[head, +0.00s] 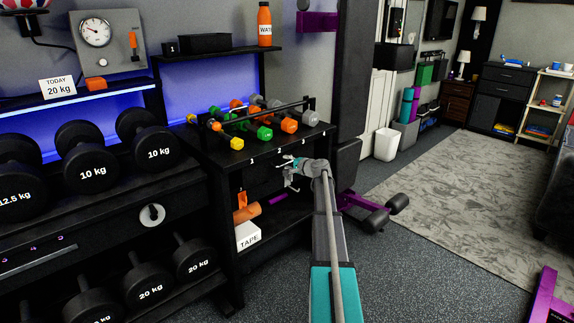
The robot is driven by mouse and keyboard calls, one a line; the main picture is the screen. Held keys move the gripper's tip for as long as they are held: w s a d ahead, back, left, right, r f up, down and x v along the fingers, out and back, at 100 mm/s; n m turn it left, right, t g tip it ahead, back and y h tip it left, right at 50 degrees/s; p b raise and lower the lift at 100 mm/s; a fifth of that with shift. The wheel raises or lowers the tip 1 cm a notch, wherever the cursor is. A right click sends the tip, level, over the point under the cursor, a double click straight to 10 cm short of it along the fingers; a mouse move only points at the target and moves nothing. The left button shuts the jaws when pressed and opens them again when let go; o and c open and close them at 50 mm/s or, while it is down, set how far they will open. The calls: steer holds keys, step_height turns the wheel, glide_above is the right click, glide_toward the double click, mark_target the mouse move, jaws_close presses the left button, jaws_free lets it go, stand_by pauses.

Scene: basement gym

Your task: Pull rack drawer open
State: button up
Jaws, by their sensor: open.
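A black rack (205,160) stands at the centre left, with numbers 1, 2 and 3 along its top front edge and small coloured dumbbells (263,133) on top. To its left, the large dumbbell rack has a dark front panel (100,232) between its two dumbbell rows. The panel carries a round knob (151,215) and a long grey bar (38,261). I cannot tell for certain which front is the drawer. My gripper (287,172) is open, in front of the small rack just below its top edge. It is right of the panel and apart from it. Nothing shows between its fingers.
Heavy black dumbbells (85,165) fill the left rack above and below the panel. An orange roller (247,213) and a TAPE box (247,235) sit on the small rack's lower shelf. A purple-framed bench (365,207) stands right of my arm. The carpet (450,170) beyond is clear.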

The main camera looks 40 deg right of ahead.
jaws_close()
steer(key=shift+a, duration=0.25)
steer(key=shift+s, duration=0.1)
